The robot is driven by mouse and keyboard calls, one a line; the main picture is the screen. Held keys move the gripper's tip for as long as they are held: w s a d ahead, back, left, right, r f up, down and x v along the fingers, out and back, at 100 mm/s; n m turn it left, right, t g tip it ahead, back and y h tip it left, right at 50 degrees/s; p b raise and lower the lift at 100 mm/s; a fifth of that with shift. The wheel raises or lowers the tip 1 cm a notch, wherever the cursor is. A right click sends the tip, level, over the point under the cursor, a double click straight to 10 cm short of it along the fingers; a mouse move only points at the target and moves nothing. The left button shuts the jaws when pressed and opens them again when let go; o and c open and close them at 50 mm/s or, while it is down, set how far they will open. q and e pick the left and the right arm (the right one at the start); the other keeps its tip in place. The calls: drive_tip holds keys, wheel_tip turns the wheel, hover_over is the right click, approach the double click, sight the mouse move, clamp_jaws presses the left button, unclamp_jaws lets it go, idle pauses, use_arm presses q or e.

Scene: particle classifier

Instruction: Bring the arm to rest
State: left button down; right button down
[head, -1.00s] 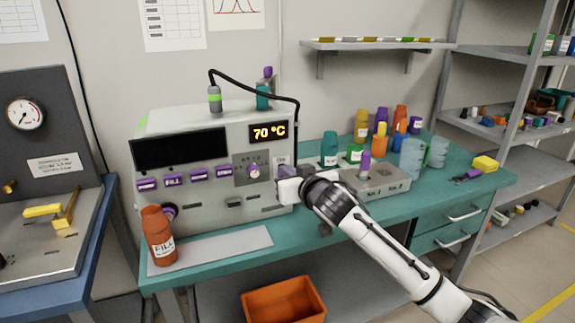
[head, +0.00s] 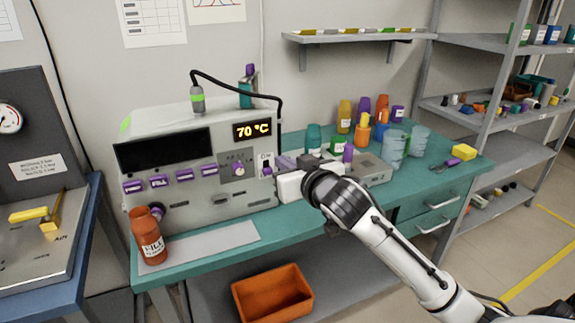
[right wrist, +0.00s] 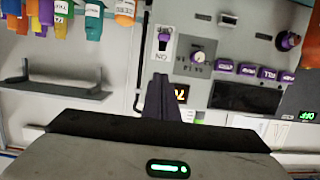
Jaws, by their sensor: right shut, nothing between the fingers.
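My right arm (head: 395,250) comes in from the lower right in the head view. Its gripper (head: 284,163) is shut and empty, beside the right end of the grey machine (head: 190,150). In the right wrist view the dark fingers (right wrist: 158,98) are pressed together with nothing between them. An on/off switch with a purple lever (right wrist: 164,41) shows just past the fingertips there; it also shows in the head view (head: 266,173), apart from the gripper. The machine's display (head: 253,131) reads 70 °C. My left gripper is not in view.
An orange bottle (head: 148,236) stands at the machine's front left. Several coloured bottles (head: 345,117), clear beakers (head: 393,150) and a grey block (head: 374,172) stand on the teal bench (head: 450,178) behind and right of my arm. An orange bin (head: 272,293) sits below.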

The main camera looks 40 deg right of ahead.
drive_tip(key=shift+v, duration=0.9)
drive_tip(key=s+a+f+n+g+y, duration=0.15)
drive_tip(key=s+a+f, duration=0.35)
drive_tip(key=f, duration=0.6)
drive_tip(key=s+a+f+n+g+y, duration=0.15)
drive_tip(key=s+a+f, duration=0.35)
drive_tip(key=f, duration=0.5)
drive_tip(key=s+a+f+n+g+y, duration=0.15)
drive_tip(key=s+a+f, duration=0.35)
drive_tip(key=f, duration=0.6)
drive_tip(key=s+a+f+g, duration=0.1)
drive_tip(key=s+a+f, duration=0.1)
drive_tip(key=s, duration=0.3)
drive_tip(key=s+a+f+y, duration=0.1)
drive_tip(key=s+a+f, duration=0.2)
drive_tip(key=s, duration=0.3)
drive_tip(key=shift+s+a+f+g, duration=0.25)
drive_tip(key=shift+a+f+g, duration=0.1)
drive_tip(key=shift+f, duration=0.45)
drive_tip(key=shift+d, duration=0.1)
idle(1.9)
